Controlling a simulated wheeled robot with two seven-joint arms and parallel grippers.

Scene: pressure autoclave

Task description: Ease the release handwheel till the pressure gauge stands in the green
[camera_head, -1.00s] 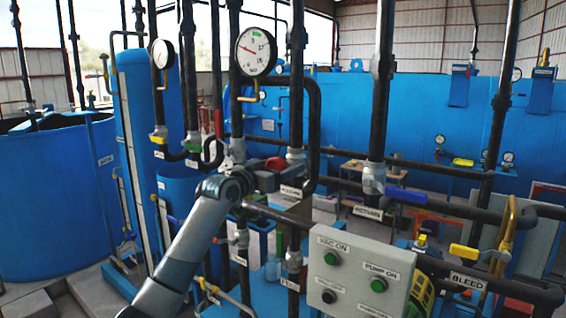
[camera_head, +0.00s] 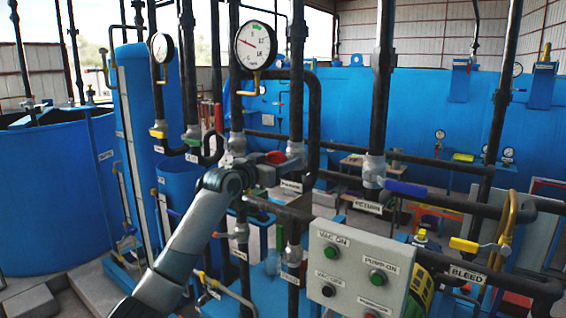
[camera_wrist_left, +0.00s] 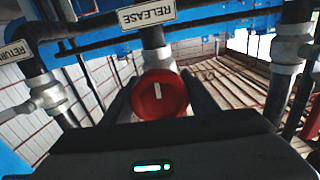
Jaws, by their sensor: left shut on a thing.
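The red release handwheel (camera_head: 275,157) sits on the dark pipework in the middle of the head view. The left wrist view shows its round face with a white mark (camera_wrist_left: 160,94), below the RELEASE label (camera_wrist_left: 146,15). My left gripper (camera_head: 264,160) reaches it from the left and is shut on it, with dark fingers on both sides of the wheel. The pressure gauge (camera_head: 253,45) stands above on a pipe. Its red needle points to the upper left, and a short green band shows near the top of the dial, apart from the needle. My right gripper is not in view.
A grey button box (camera_head: 352,272) stands at the front right. Pipes with a blue lever (camera_head: 405,188) and a yellow BLEED lever (camera_head: 465,245) lie to the right. A second gauge (camera_head: 162,47) stands to the left. Upright pipes crowd around my left arm.

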